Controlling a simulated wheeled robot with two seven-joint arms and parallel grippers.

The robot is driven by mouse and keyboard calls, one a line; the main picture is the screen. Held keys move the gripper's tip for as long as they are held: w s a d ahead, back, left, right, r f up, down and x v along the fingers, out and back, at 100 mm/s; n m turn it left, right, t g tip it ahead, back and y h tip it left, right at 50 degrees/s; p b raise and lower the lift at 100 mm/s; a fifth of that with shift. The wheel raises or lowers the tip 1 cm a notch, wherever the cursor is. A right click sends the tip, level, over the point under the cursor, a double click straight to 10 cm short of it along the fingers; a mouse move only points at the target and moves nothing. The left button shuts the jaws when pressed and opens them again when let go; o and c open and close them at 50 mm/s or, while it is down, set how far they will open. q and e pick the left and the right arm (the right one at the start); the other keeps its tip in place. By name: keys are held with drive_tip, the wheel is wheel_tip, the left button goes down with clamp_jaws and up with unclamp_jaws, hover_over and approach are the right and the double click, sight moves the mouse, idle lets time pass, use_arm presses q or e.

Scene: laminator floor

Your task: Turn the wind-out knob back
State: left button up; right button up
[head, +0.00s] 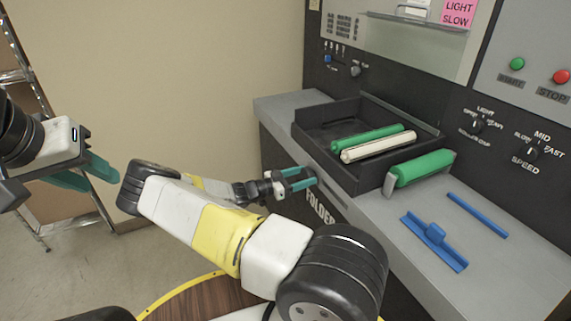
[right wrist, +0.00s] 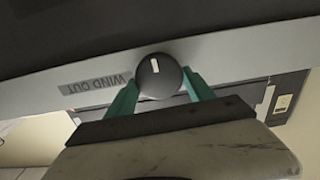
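The wind-out knob (right wrist: 158,76) is round and black with a white mark, which points nearly straight up in the right wrist view. It sits on a grey strip beside a WIND OUT label (right wrist: 96,84). My right gripper (right wrist: 160,80) has one teal finger on each side of the knob, with no clear gap, and looks shut on it. In the head view my right gripper (head: 299,179) is at the front face of the machine, and the knob is hidden there. My left gripper (head: 98,178) is open and empty in the air at the left.
A black tray (head: 315,117) on the grey counter (head: 490,272) holds a green and a cream roller. Another green roller (head: 422,168), a blue handled tool (head: 434,238) and a blue bar (head: 477,215) lie nearby. A ladder (head: 28,92) stands behind my left gripper.

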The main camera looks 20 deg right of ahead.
drive_tip(key=c, duration=0.3)
